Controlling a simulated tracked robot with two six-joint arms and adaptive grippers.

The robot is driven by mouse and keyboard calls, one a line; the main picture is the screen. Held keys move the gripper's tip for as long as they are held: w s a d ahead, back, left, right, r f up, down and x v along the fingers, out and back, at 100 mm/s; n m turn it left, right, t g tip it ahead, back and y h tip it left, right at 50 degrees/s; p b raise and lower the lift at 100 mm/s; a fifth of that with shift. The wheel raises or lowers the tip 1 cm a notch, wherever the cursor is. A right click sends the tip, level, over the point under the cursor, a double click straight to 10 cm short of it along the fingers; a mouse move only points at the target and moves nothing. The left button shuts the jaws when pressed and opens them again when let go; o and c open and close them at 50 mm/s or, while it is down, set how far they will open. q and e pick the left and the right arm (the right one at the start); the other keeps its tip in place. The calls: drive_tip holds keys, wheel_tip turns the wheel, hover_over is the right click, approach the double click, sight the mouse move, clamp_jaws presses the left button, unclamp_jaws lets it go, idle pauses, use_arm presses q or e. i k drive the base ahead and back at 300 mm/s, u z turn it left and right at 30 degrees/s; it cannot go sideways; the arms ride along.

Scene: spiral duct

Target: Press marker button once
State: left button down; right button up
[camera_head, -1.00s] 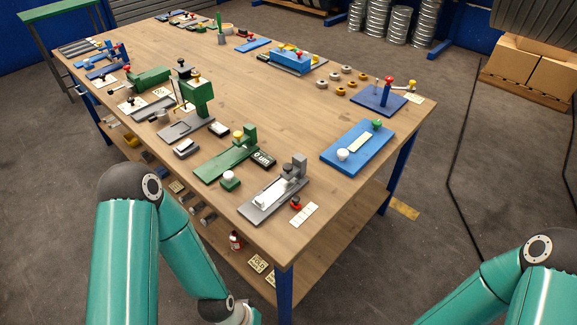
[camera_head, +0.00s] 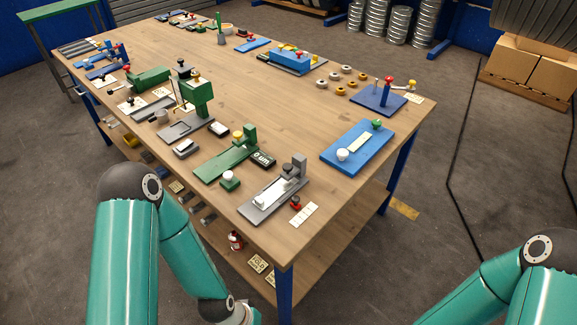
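No button is clearly labelled as the marker button, so I cannot tell which one it is. A blue plate (camera_head: 358,148) at the right carries a white knob (camera_head: 342,155) and a green knob (camera_head: 377,124). Both my grippers are outside the picture; only arm links show at the bottom, apart from the table.
The wooden table (camera_head: 292,112) has a clear middle, with devices along its edges. A green device with a small display (camera_head: 263,159) and a taller green press (camera_head: 198,98) stand at the left side. A lower shelf (camera_head: 310,255) holds loose items. Boxes (camera_head: 525,70) sit far right.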

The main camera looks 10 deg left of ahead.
sight(287, 167)
drive_tip(key=z, duration=0.05)
drive_tip(key=k, duration=1)
drive_tip(key=u, duration=1.3)
drive_tip(key=i, duration=0.1)
drive_tip(key=z, duration=2.45)
drive_tip(key=i, duration=1.7)
drive_tip(key=z, duration=2.05)
drive_tip(key=i, duration=0.1)
drive_tip(key=u, duration=3.6)
